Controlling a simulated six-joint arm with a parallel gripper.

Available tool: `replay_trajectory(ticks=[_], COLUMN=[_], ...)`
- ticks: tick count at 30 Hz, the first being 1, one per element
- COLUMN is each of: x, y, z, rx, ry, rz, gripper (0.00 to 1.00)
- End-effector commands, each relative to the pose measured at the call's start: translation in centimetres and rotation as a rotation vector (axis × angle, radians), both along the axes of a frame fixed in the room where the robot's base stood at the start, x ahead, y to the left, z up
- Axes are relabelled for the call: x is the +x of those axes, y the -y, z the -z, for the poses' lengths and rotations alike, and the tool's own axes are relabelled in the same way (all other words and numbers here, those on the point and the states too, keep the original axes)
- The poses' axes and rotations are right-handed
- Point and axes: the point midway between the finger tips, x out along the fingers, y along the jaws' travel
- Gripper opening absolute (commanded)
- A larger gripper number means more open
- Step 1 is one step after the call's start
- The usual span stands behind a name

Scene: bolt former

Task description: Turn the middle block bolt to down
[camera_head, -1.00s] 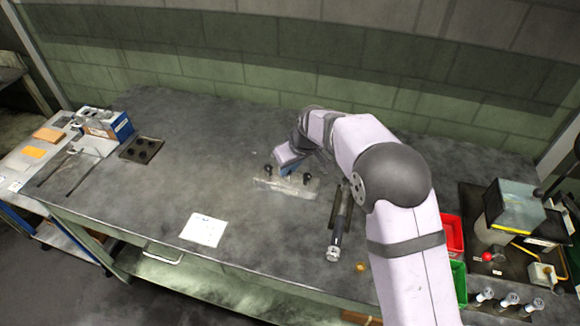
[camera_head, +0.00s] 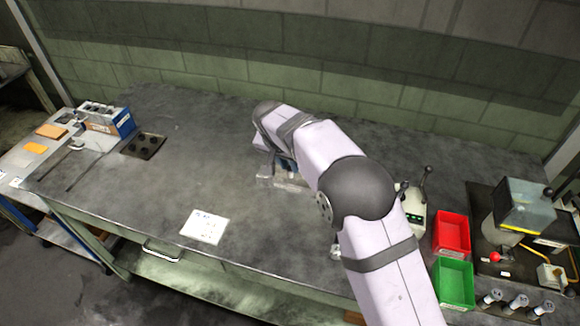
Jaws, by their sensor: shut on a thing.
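The pale grey bolt block (camera_head: 281,181) lies on the workbench in the middle of the head view, mostly covered by my arm. My gripper (camera_head: 287,166) is over the block, and only a bluish part of it shows below my wrist. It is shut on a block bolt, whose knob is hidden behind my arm. The fingertips are hidden too, so I cannot see which way the bolt points.
A red bin (camera_head: 452,233) and a green bin (camera_head: 454,283) stand to the right of my arm. A white paper (camera_head: 204,227) lies front left. The bench left of the block is largely clear.

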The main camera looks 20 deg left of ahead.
Motion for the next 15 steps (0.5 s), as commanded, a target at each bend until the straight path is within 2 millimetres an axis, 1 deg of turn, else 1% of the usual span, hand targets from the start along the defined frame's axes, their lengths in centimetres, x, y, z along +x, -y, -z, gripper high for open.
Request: replay_trajectory(ticks=[9,15], x=[0.09,0.16], y=[-0.46,-0.63], z=[-0.31,-0.42], rx=[0.000,0.002], ry=[-0.001,0.000], rz=[0.303,0.457], gripper=[0.00,0.00])
